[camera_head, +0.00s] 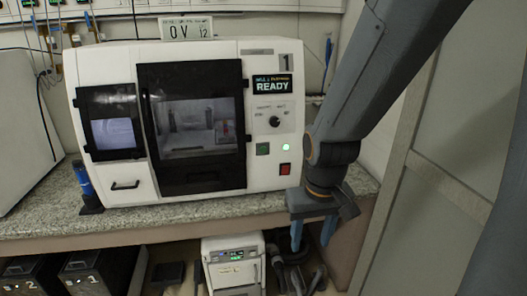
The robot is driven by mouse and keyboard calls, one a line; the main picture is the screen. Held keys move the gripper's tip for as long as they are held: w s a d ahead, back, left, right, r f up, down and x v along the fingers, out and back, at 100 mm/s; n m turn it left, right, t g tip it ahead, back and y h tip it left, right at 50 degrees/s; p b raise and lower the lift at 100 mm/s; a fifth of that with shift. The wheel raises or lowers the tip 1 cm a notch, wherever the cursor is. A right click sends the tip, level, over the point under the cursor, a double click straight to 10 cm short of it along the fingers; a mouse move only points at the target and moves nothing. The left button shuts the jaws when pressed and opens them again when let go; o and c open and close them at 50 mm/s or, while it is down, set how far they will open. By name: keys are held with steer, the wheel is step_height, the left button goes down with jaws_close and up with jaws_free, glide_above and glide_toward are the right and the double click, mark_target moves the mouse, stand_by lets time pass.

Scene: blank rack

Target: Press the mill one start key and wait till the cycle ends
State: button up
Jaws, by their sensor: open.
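Mill one (210,110) is a white machine on the counter, marked with a "1" at its upper right. Its small screen (272,84) reads READY. Below the screen is a dark knob (275,121). I cannot read which key is start. The dark-framed door (195,125) looks shut, with a lit chamber behind its window. My gripper (312,234) is open and empty, pointing down, below and right of the keys, apart from the machine.
The speckled counter (200,212) runs under the mill. A blue cylinder (84,180) stands at its left. Below are black bins (95,275), a white box unit (235,265) and dark hoses (320,275). A pale panel (425,190) stands at the right.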

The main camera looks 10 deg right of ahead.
jaws_close()
stand_by(1.7)
